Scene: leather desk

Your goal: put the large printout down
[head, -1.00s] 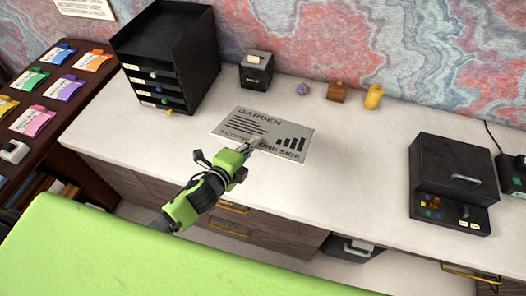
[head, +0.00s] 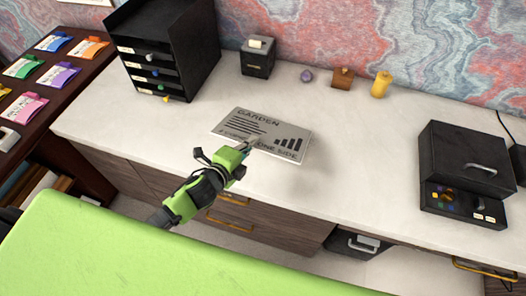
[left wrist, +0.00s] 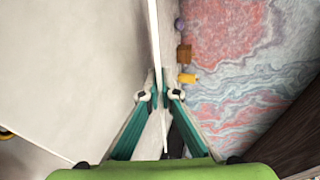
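The large printout (head: 262,135), a grey sheet headed "GARDEN" with dark text lines and a bar graphic, is in the middle of the head view. My left gripper (head: 246,147) is shut on its near edge. A shadow to its lower right suggests the sheet is held above the desk. In the left wrist view the printout (left wrist: 155,45) shows edge-on as a thin white strip between the fingertips of my left gripper (left wrist: 157,95). The pale desk top (head: 350,160) lies beneath and around it. My right gripper is not in view.
A black drawer stack (head: 165,50) stands at the back left. A small black box (head: 258,56), purple item (head: 307,76), brown block (head: 342,78) and yellow bottle (head: 381,84) line the wall. A black machine (head: 465,175) stands right. The desk's middle right is clear.

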